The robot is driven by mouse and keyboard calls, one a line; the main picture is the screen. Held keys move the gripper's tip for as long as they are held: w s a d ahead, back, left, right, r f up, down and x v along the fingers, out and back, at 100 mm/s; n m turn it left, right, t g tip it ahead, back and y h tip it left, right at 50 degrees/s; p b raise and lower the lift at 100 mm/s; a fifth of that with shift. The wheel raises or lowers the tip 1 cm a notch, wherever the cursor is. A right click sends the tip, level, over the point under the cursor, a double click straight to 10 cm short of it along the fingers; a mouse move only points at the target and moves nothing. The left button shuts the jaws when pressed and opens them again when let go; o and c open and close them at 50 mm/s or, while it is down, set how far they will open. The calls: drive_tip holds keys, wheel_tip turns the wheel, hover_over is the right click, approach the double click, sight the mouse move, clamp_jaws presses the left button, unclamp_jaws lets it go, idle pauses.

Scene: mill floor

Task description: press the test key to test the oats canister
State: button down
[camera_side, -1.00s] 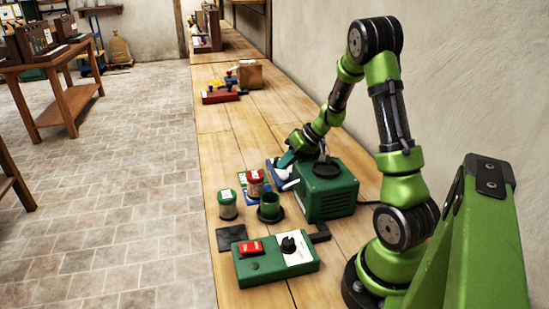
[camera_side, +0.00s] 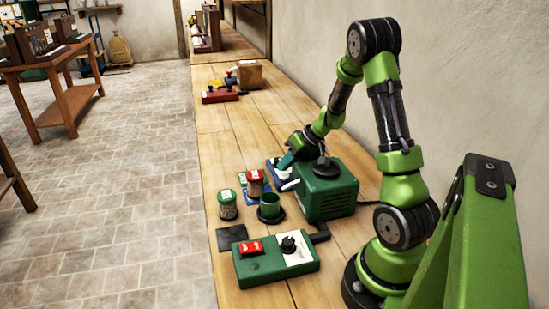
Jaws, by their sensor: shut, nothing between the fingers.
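My gripper (camera_side: 285,163) is shut and points down over a blue-and-white unit (camera_side: 273,164) behind the green machine; I cannot tell whether it touches it. A canister with a red lid (camera_side: 255,183) and one with a green lid (camera_side: 228,205) stand upright left of the machine. Their labels are too small to read, so I cannot tell which holds oats. I cannot make out a test key by its marking.
The green machine (camera_side: 335,193) with a black top knob stands between my gripper and my base. An open green cup (camera_side: 269,207) stands on a dark disc to its left. A dark flat pad (camera_side: 230,237) lies behind the control box. Farther back are a red tool (camera_side: 220,97) and a brown box (camera_side: 249,75).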

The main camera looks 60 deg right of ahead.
sight(286, 176)
drive_tip(key=shift+s+a+f, duration=0.1)
drive_tip(key=shift+a+f, duration=0.15)
drive_tip(key=shift+f, duration=0.8)
idle(0.6)
drive_tip(key=shift+s+a+r, duration=0.25)
drive_tip(key=shift+a+r, duration=0.05)
drive_tip(key=shift+r, duration=0.15)
idle(0.3)
drive_tip(key=shift+d+r, duration=0.15)
drive_tip(key=shift+r, duration=1.2)
drive_tip(key=shift+d+r, duration=0.1)
drive_tip(key=shift+r, duration=1.2)
